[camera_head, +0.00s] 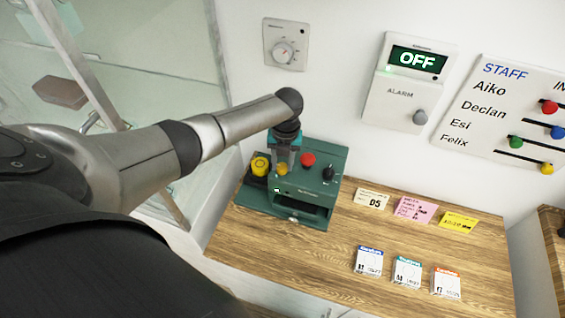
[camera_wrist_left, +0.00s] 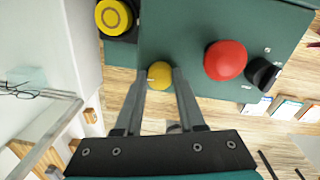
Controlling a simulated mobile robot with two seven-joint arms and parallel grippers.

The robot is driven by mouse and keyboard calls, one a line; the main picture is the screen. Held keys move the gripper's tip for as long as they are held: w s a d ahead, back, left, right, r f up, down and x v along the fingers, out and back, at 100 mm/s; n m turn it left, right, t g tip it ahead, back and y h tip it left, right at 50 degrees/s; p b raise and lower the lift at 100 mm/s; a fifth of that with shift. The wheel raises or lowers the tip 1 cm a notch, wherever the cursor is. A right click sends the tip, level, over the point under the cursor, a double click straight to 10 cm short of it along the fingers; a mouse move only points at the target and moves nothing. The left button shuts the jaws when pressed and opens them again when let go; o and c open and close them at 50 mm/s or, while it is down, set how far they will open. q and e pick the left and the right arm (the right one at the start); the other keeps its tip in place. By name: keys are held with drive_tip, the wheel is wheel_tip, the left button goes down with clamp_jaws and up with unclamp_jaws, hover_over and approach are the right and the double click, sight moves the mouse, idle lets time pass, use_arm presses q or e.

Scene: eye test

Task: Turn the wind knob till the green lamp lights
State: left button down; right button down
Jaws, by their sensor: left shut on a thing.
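A dark green machine (camera_head: 318,187) stands on the wooden table against the wall. My left gripper (camera_head: 283,163) comes down over its top and is shut on a small round yellow knob (camera_head: 282,169). In the left wrist view the yellow knob (camera_wrist_left: 160,74) sits between the two fingers of my left gripper (camera_wrist_left: 159,76). I cannot read a label that names it the wind knob. A small pale spot (camera_head: 277,190) shows on the machine's front; I cannot tell whether it is a lit green lamp. My right gripper is out of view.
On the machine are a red button (camera_head: 308,159) and a black knob (camera_head: 329,171); a yellow button (camera_head: 260,166) is at its left. Cards (camera_head: 414,209) and small labelled packs (camera_head: 407,271) lie on the table (camera_head: 330,255). An alarm panel (camera_head: 395,100) reads OFF.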

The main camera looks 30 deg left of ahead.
sight(285, 166)
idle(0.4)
use_arm(q)
drive_tip(key=c, duration=0.5)
unclamp_jaws()
drive_tip(key=r, duration=1.5)
drive_tip(key=shift+w+d+r, duration=0.2)
drive_tip(key=shift+d, duration=0.1)
drive_tip(key=shift+s+f, duration=0.1)
